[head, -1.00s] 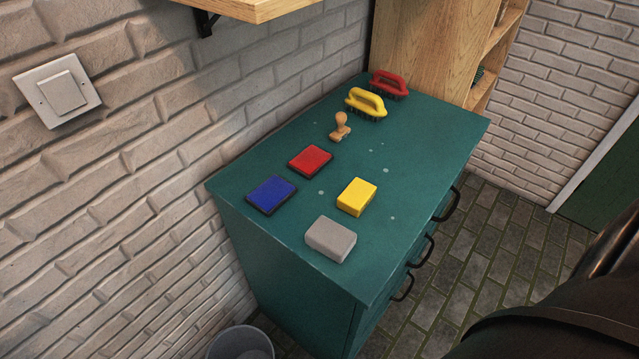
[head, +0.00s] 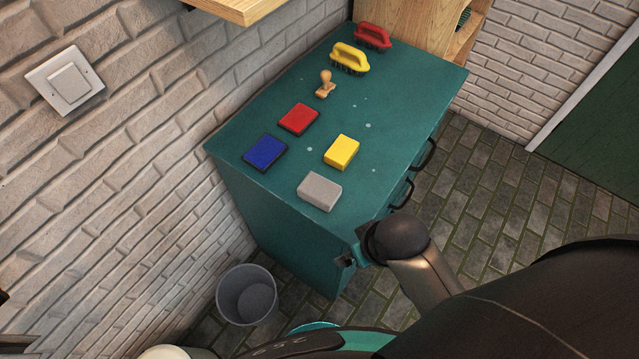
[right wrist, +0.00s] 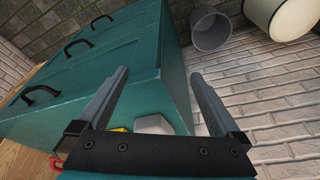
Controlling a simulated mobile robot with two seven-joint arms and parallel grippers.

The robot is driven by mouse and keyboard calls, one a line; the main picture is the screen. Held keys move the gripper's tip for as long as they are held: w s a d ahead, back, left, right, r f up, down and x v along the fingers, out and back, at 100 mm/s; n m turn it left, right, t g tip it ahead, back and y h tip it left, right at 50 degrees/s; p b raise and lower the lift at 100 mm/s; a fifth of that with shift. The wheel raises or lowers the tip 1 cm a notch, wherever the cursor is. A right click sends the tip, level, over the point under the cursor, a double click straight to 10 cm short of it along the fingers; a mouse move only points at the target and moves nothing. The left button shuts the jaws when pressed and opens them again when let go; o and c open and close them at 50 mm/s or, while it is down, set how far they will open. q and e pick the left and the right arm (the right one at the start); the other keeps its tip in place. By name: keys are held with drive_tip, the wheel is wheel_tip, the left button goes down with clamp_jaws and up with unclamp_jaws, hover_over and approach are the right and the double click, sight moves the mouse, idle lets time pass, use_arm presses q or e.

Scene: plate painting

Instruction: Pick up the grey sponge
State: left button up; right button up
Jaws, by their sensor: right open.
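The grey sponge (head: 320,191) lies flat on the teal cabinet top (head: 386,150), near its front corner. My right gripper (head: 347,261) is beside the cabinet's near end, below and right of the sponge and apart from it; its fingers are hard to see there. In the right wrist view the right gripper (right wrist: 160,74) is open and empty. The grey sponge (right wrist: 152,123) shows partly between its fingers, beyond the gripper's base, which hides the rest. My left gripper is not in view.
A yellow sponge (head: 341,152), a red pad (head: 299,119) and a blue pad (head: 265,152) lie near the grey sponge. A stamp (head: 325,84), a yellow brush (head: 350,58) and a red brush (head: 373,36) stand farther back. A bin (head: 246,295) stands on the floor.

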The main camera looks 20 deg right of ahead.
drive_tip(key=w+a+r+n+g+y+p, duration=0.15)
drive_tip(key=w+a+r+n, duration=0.4)
drive_tip(key=w+r, duration=0.55)
drive_tip(key=w+d+r+g+h, duration=0.2)
drive_tip(key=w+d+r, duration=0.1)
drive_tip(key=w+r, duration=0.1)
hover_over(319, 188)
drive_tip(key=shift+n, duration=0.35)
drive_tip(key=f, duration=0.6)
drive_tip(key=f+b, duration=0.1)
drive_tip(key=f, duration=0.3)
drive_tip(key=shift+s+d, duration=0.4)
drive_tip(key=f, duration=0.4)
drive_tip(key=shift+w+a+f+b, duration=0.2)
drive_tip(key=shift+w+a+b, duration=0.15)
drive_tip(key=shift+w+b, duration=0.05)
drive_tip(key=shift+f, duration=0.45)
